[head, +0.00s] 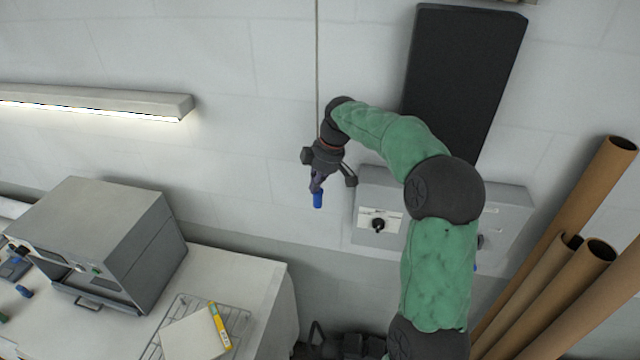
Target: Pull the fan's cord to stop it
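The thin pale cord (317,50) hangs straight down in front of the wall from the top edge of the head view. Its lower part passes behind my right gripper. A small blue piece (318,199) shows just below the gripper, in line with the cord; it looks like the cord's pull end, though the join is hidden. My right gripper (333,183) points down with its dark fingers spread. One finger is right above or against the blue piece, and I cannot tell if they touch. The fan and my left gripper are out of view.
A grey wall box (510,205) with a black knob (378,224) is behind my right arm. A black panel (465,70) is above it. Cardboard tubes (600,250) lean at right. A grey machine (110,235) and wire rack (150,349) stand on the bench at left.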

